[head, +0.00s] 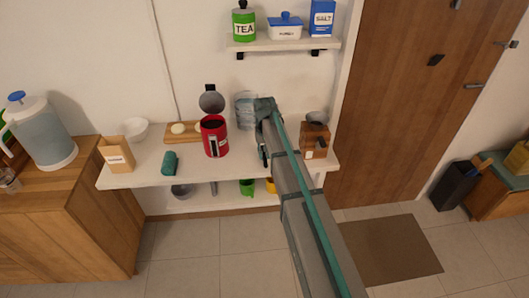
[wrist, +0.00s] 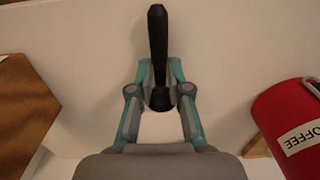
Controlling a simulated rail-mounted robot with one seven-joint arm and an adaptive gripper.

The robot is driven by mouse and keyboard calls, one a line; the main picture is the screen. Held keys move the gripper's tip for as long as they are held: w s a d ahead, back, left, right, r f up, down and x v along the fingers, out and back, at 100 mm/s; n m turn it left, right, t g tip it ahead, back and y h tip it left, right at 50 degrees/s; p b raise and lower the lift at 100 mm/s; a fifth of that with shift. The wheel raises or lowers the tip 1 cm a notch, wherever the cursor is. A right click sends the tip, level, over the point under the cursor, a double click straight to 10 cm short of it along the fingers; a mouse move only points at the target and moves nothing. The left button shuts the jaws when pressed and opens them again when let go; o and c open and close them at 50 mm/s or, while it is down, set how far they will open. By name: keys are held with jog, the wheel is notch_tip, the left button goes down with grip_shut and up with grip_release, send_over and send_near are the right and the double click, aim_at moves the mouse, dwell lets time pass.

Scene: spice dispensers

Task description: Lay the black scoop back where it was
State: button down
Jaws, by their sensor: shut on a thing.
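My gripper (wrist: 158,75) is shut on the black scoop (wrist: 157,40); the scoop's dark handle points to the top of the wrist view, and its lower end lies between the fingers. In the head view the dark scoop (head: 264,156) shows small at the end of my arm, over the white table (head: 140,178). I cannot tell whether it touches the table top. The red coffee canister (head: 214,140) stands to the left of my gripper with its grey lid raised. In the wrist view the canister (wrist: 298,125) is at the right edge, apart from the fingers.
A wooden grinder (head: 314,142) stands right of my gripper. A clear container (head: 246,112) is behind. A cutting board (head: 178,139), a teal object (head: 170,162) and a wooden box (head: 117,155) are farther left. A wall shelf (head: 285,45) hangs above. The table's front middle is clear.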

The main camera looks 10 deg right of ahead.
aim_at(265, 155)
jog(key=shift+f, duration=0.45)
dwell(0.4)
jog(key=c, duration=1)
grip_release()
jog(key=shift+c, duration=0.2)
notch_tip(265, 155, up, 12)
jog(key=s+d+f+g, duration=0.1)
jog(key=s+f+g, duration=0.1)
jog(key=s+f, duration=1.25)
jog(key=s+d+f+g, duration=0.1)
jog(key=s+f+g, duration=0.1)
jog(key=s+f, duration=1.25)
jog(key=s+f+g, duration=0.1)
jog(key=s+f, duration=0.4)
jog(key=s, duration=0.4)
jog(key=s+a+f+g+b, duration=0.1)
jog(key=s+f, duration=0.5)
jog(key=s, duration=0.3)
jog(key=s+a+f+n, duration=0.1)
jog(key=s+f, duration=0.4)
jog(key=s, duration=0.4)
jog(key=shift+f+g, duration=0.2)
jog(key=shift+g, duration=0.2)
